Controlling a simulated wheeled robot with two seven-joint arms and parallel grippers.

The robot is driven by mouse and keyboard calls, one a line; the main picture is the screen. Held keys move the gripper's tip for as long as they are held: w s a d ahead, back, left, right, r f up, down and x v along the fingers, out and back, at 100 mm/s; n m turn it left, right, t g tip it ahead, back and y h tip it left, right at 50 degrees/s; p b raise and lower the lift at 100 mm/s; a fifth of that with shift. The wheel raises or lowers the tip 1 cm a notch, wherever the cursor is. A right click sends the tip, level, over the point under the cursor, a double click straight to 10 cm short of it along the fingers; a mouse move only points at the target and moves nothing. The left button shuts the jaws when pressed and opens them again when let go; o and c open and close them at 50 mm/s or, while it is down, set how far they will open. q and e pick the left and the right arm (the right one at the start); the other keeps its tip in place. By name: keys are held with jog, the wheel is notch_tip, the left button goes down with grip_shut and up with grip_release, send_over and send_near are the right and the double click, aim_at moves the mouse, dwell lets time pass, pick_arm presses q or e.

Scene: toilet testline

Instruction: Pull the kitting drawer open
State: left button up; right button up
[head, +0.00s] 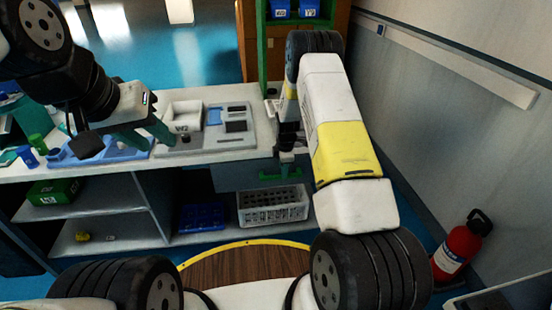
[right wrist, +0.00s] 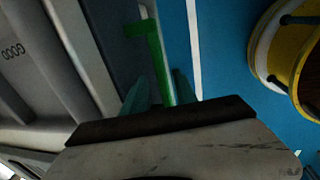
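The kitting drawer (head: 236,178) is a dark panel under the right end of the white worktop; how far it is out is hard to tell. In the right wrist view the green handle (right wrist: 160,55) runs down between the two teal fingers of my right gripper (right wrist: 160,92). The fingers flank the handle, but whether they press on it is unclear. In the head view my right gripper (head: 289,165) is partly hidden by its arm. My left gripper (head: 145,134) is open and empty above the worktop.
The worktop (head: 90,168) carries a grey kit tray (head: 210,142), a blue tray (head: 75,155) and small bottles. A white crate (head: 272,206) and a blue bin (head: 201,217) stand on the lower shelf. A fire extinguisher (head: 460,247) stands by the right wall.

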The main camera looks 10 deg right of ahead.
jog(key=shift+w+f, duration=0.15)
jog(key=shift+f, duration=0.6)
jog(key=shift+w+f, duration=0.15)
jog(key=shift+f, duration=0.6)
grip_shut()
